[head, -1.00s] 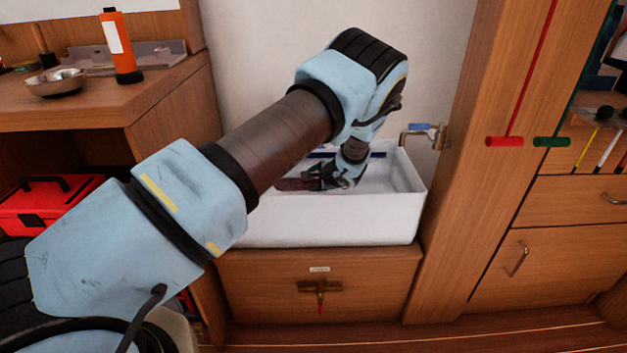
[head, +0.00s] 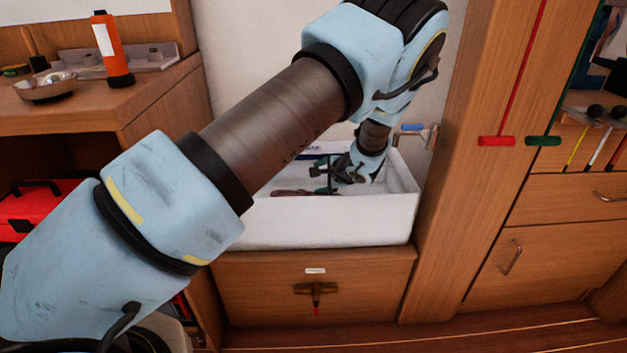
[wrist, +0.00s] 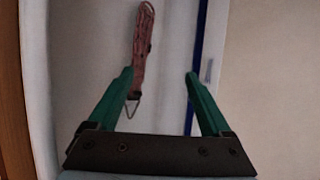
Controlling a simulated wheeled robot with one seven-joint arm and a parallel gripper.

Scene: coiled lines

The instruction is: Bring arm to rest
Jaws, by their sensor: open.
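My gripper (head: 325,175) is over the white basin (head: 330,222) in the head view, at the end of my blue and brown arm. Its two green fingers are spread apart in the wrist view (wrist: 158,78), with nothing held between them. A reddish coiled line (wrist: 144,45) with a metal ring at its end lies in the basin, beyond the fingers and near the left one. In the head view the coiled line (head: 290,192) shows as a dark strip on the basin floor, below the gripper. My forearm hides the left part of the basin.
A wooden counter (head: 80,110) at left carries an orange bottle (head: 113,50) and a metal bowl (head: 46,87). A red toolbox (head: 40,210) sits beneath. A blue-handled tap (head: 413,128) is behind the basin.

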